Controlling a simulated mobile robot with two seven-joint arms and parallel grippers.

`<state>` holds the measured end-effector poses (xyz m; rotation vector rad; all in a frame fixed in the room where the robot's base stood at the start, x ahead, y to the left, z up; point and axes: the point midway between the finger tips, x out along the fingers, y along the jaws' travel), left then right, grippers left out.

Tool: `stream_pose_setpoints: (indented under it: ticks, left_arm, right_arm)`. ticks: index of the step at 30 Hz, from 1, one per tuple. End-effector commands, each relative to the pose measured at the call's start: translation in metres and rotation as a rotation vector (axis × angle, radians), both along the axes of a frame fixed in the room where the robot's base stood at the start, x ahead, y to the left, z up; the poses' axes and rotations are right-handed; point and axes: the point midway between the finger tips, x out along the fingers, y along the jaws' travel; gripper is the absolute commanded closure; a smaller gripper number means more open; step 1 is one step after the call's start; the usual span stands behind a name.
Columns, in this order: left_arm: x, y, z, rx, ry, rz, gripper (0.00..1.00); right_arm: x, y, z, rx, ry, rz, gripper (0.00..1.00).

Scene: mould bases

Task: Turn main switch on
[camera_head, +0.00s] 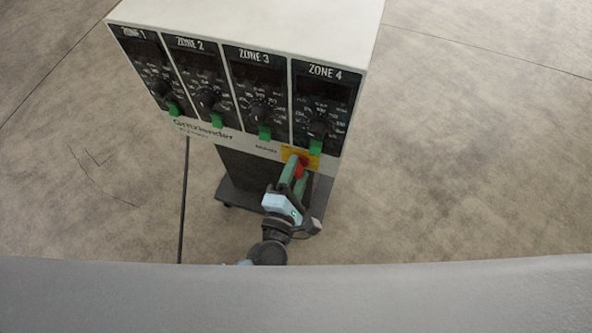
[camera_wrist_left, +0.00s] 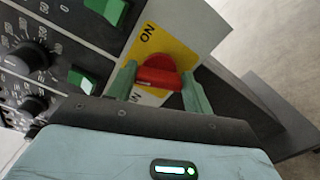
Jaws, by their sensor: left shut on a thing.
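The main switch is a red rotary handle (camera_head: 299,162) on a yellow plate (camera_head: 287,153), at the lower right of the control cabinet's front. My left gripper (camera_head: 298,172) reaches up to it from below. In the left wrist view, the red handle (camera_wrist_left: 159,73) sits between the two green fingers of my left gripper (camera_wrist_left: 160,85), and they are shut on it. The yellow plate (camera_wrist_left: 182,49) shows the word "ON" beside the handle. Part of the lower lettering is hidden by the gripper. My right gripper is not in view.
The white cabinet (camera_head: 250,20) has four zone panels with black knobs and green switches (camera_head: 264,132) just above the main switch. It stands on a dark base (camera_head: 235,197). Concrete floor (camera_head: 470,170) is clear around it. A grey surface (camera_head: 300,295) crosses the bottom foreground.

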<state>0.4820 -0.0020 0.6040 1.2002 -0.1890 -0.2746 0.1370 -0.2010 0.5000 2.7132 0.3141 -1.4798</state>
Motion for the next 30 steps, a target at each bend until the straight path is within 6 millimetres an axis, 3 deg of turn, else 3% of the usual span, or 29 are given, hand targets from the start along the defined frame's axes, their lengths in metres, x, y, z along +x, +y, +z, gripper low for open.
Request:
stream_pose_setpoints:
  ticks: [10,30]
  left_arm:
    - [-0.001,-0.001,-0.001,0.315,-0.1,0.0,0.72]
    - [0.0,0.0,-0.005,0.887,-0.286,-0.002,0.72]
  right_arm:
    - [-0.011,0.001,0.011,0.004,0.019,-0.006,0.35]
    - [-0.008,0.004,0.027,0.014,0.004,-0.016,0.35]
